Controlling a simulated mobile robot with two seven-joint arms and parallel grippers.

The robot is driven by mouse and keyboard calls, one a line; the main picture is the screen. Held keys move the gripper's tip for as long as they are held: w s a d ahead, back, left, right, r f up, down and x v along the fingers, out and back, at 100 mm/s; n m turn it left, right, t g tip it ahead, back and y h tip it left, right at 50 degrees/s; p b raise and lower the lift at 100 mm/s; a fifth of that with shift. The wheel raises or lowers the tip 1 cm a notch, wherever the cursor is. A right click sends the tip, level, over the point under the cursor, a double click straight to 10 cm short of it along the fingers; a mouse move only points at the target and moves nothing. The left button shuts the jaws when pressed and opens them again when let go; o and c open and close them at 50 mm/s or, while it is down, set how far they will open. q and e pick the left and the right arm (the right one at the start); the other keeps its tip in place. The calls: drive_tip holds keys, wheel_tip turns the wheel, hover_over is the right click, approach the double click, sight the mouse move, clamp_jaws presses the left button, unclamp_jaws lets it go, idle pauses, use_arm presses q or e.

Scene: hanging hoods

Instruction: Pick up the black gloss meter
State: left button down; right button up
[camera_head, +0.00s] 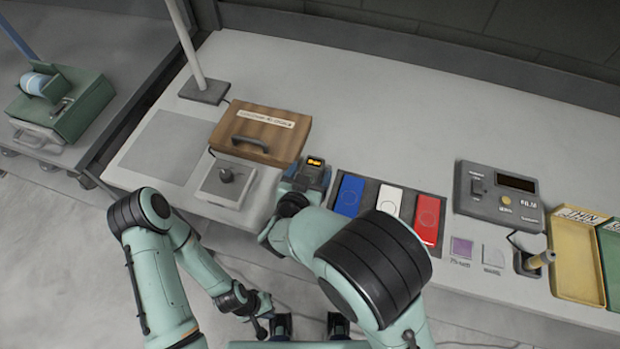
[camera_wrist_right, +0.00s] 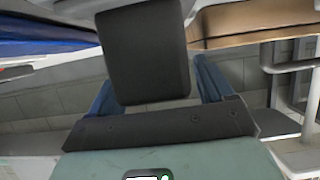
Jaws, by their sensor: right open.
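The black gloss meter (camera_head: 313,163), with a lit orange display, is at the table's front edge, between the wooden case and the blue panel. My right gripper (camera_head: 306,180) reaches it from the front, with its fingers at the meter's sides. In the right wrist view, a dark block (camera_wrist_right: 147,50), which looks like the meter, lies between the two blue fingers. That gripper is open; whether a finger touches the block is unclear. My left gripper (camera_head: 266,326) is low in front of the table, away from the meter; its jaws are not clear.
A wooden case (camera_head: 258,131) and a grey box with a knob (camera_head: 226,182) stand left. Blue (camera_head: 349,195), white (camera_head: 390,200) and red (camera_head: 428,219) panels lie close right. Farther right are a control box (camera_head: 498,196) and yellow tray (camera_head: 577,262). The table behind is clear.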

drive_tip(key=shift+w, duration=0.2)
drive_tip(key=c, duration=1.4)
